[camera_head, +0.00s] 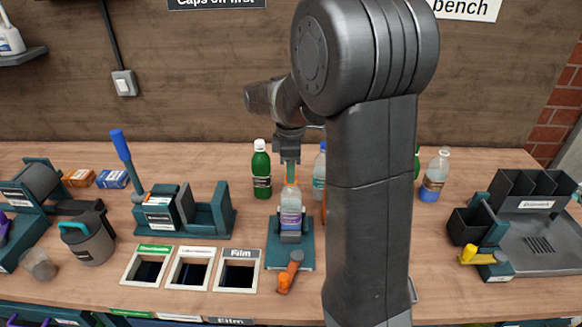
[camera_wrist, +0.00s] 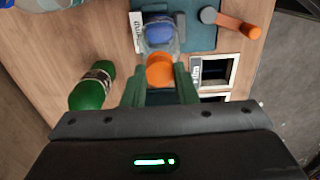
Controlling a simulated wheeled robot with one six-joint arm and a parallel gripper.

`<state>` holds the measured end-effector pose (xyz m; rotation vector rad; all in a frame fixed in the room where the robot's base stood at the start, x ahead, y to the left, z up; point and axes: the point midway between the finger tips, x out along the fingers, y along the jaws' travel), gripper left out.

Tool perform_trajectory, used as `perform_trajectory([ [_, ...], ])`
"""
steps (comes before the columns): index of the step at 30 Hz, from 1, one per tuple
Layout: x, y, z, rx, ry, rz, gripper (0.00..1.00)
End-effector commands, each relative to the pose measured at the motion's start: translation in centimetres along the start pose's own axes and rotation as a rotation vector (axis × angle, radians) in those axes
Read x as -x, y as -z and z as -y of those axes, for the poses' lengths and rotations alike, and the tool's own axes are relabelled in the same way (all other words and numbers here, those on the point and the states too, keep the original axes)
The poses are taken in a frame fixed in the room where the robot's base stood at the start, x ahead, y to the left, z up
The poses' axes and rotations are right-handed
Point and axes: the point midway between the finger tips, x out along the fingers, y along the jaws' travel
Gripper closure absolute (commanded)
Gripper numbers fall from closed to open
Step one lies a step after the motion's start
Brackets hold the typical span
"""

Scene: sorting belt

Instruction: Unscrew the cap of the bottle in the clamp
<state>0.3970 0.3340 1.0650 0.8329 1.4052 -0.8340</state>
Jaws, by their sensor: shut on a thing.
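A clear bottle with a purple-blue label (camera_head: 291,213) stands upright in the clamp (camera_head: 290,254), a teal base plate with an orange-ended lever (camera_head: 287,277). My gripper (camera_head: 290,179) points straight down over the bottle's top. In the wrist view the orange cap (camera_wrist: 160,70) sits between the green fingers of my gripper (camera_wrist: 160,85), which are shut on it. The clear bottle (camera_wrist: 161,47) shows just beyond the cap, in line with it. In the head view my fingers mostly hide the cap, with a little orange below them. I cannot tell whether the cap's thread is loose.
A green bottle (camera_head: 262,171) stands close behind and left of the clamp. A blue-labelled bottle (camera_head: 319,172) is just right of my gripper. Bench openings, one marked Film (camera_head: 238,270), lie left of the clamp. My arm hides part of the bench to the right.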

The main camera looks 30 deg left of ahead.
Motion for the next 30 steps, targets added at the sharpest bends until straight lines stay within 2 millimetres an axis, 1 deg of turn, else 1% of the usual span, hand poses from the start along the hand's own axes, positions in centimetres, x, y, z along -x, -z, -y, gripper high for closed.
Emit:
perform_trajectory([
  [3,0.11,0.01,0.02,0.111,0.001,0.000,0.96],
  [6,0.06,0.01,0.01,0.164,0.000,0.000,0.96],
  [17,0.04,0.01,0.01,0.192,0.000,0.000,0.96],
  [20,0.13,0.01,0.01,0.265,0.001,0.000,0.96],
  [27,0.15,0.00,0.02,0.528,0.001,0.000,0.96],
  [30,0.09,0.01,0.01,0.599,0.000,0.000,0.96],
])
